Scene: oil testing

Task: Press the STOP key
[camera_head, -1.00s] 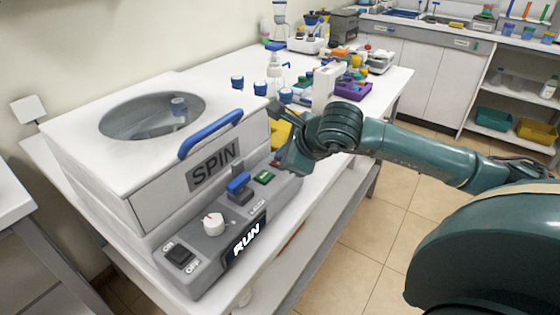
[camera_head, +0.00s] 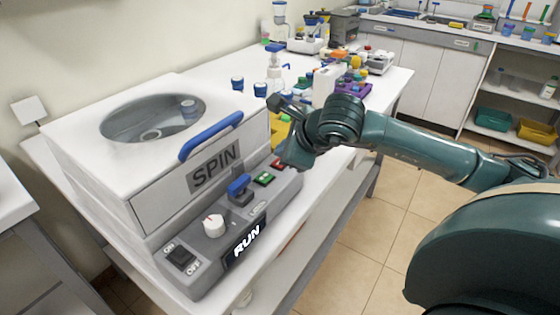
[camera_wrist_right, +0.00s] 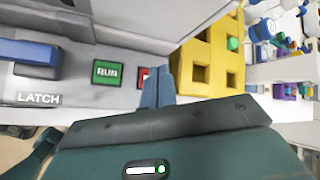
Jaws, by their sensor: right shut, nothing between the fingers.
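The spin machine (camera_head: 165,190) stands on the white bench with its front panel facing right, and its display (camera_head: 246,244) reads RUN. The red STOP key (camera_head: 278,165) sits at the far end of the panel, beyond the green RUN key (camera_head: 264,178). In the right wrist view, the green key (camera_wrist_right: 107,73) is in plain sight. The red key (camera_wrist_right: 144,77) is partly hidden behind my right gripper (camera_wrist_right: 158,87). My right gripper (camera_head: 284,157) is shut and empty, its tips close to the red key; I cannot tell whether they touch it. My left gripper is out of view.
A blue latch handle (camera_head: 239,185), a white knob (camera_head: 214,225) and an ON/OFF switch (camera_head: 179,256) are on the same panel. A yellow rack (camera_wrist_right: 213,55) stands just beyond the red key. Blue-capped bottles (camera_head: 260,89) stand behind the machine.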

